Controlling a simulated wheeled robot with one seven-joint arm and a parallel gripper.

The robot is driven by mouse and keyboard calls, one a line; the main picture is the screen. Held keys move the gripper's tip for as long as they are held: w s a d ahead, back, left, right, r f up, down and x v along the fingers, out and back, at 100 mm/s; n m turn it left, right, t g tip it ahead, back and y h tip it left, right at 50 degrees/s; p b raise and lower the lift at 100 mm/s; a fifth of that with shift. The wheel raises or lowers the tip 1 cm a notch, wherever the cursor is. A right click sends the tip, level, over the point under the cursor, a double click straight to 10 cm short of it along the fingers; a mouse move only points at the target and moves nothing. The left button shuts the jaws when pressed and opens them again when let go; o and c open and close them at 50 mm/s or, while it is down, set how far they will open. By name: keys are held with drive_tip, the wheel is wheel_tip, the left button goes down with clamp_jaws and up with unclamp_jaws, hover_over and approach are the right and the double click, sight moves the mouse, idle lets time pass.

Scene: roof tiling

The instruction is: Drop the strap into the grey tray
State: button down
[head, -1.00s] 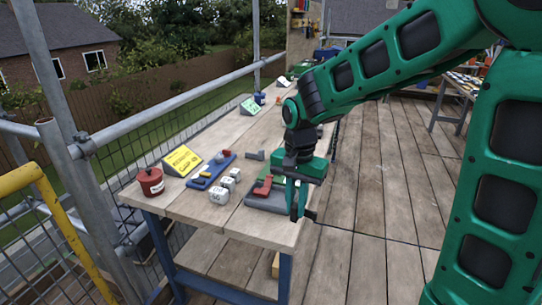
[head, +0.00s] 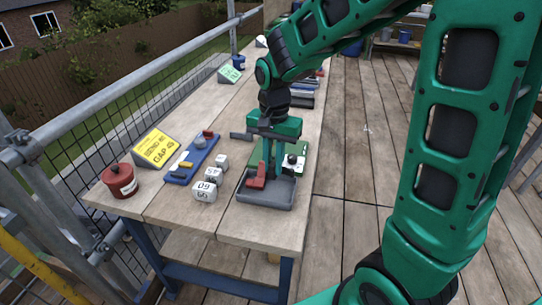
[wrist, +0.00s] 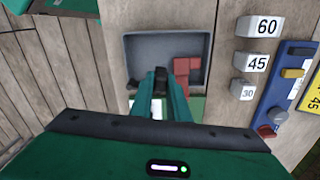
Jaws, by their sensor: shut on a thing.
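The grey tray (head: 281,191) sits near the front right corner of the wooden table, with a red block (head: 256,178) inside. My gripper (head: 273,176) points down over the tray, close to the red block in the head view. In the wrist view, my gripper (wrist: 161,73) shows with its fingertips close together over the grey tray (wrist: 143,50), left of the red block (wrist: 187,70). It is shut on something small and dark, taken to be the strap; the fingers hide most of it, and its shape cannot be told.
A green board (head: 301,150) lies behind the tray. Left of it stand white numbered blocks (head: 205,191), a blue tray (head: 193,157) with small parts, a yellow sign (head: 156,148) and a red pot (head: 120,180). The table's front strip is clear.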

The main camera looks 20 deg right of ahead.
sight(273, 173)
drive_tip(key=shift+a+f, duration=0.1)
drive_tip(key=shift+f, duration=1.75)
drive_tip(key=c, duration=1.6)
unclamp_jaws()
drive_tip(key=shift+s, duration=0.1)
drive_tip(key=shift+r, duration=0.1)
wheel_tip(273, 173, up, 10)
drive_tip(key=shift+r, duration=0.25)
drive_tip(key=s+d+n, duration=0.1)
drive_tip(key=s+d, duration=0.5)
drive_tip(key=s, duration=0.1)
drive_tip(key=s+d+f+n, duration=0.1)
drive_tip(key=s+d, duration=0.4)
drive_tip(key=s, duration=0.3)
drive_tip(key=s+d, duration=0.6)
drive_tip(key=s, duration=0.2)
drive_tip(key=shift+s+d+f+n, duration=0.15)
drive_tip(key=shift+d+f+n, duration=0.2)
drive_tip(key=shift+f+n, duration=0.05)
